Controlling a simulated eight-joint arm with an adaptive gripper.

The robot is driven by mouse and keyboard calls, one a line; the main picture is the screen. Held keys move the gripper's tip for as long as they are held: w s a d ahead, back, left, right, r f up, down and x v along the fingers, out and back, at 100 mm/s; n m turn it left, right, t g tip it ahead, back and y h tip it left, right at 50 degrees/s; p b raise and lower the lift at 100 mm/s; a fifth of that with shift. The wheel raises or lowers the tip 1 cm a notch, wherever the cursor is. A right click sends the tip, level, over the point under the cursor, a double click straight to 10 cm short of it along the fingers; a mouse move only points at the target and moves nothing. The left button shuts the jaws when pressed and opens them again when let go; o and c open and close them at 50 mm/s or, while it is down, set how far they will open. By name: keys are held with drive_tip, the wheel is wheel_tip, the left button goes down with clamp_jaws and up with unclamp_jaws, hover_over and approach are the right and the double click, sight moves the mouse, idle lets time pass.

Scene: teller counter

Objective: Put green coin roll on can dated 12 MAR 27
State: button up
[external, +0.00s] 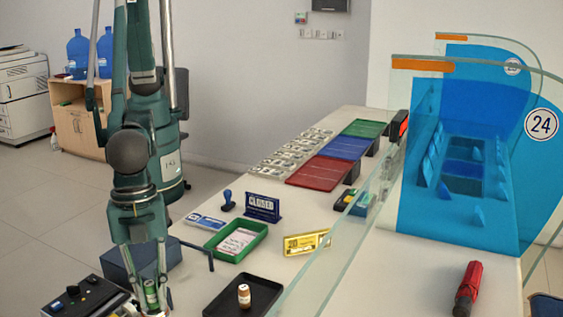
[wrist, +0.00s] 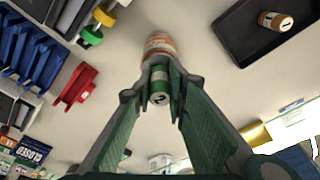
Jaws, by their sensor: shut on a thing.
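The green coin roll (wrist: 160,98) is between the fingertips of my gripper (wrist: 158,84), which is shut on it. It also shows in the external view (external: 151,292), low in the frame, between the fingers. An orange and white rounded thing (wrist: 158,43) lies just beyond the fingertips in the wrist view, partly hidden by them. I cannot tell whether it is a can or whether the roll touches it. No date 12 MAR 27 can be read on anything in view.
A black tray (external: 212,307) with a brown roll (external: 244,295) stands right of my gripper (external: 151,280). A green tray (external: 213,242), a blue sign (external: 262,208) and a yellow sign (external: 306,243) stand behind it. A glass screen edges the counter's right side.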

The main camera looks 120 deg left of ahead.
drive_tip(key=shift+f, duration=0.2)
drive_tip(key=o, duration=0.9)
drive_tip(key=shift+o, duration=0.2)
drive_tip(key=shift+r, duration=0.15)
wheel_tip(320, 180, up, 12)
drive_tip(key=s+a, duration=0.1)
drive_tip(key=shift+s+a, duration=0.15)
idle(0.4)
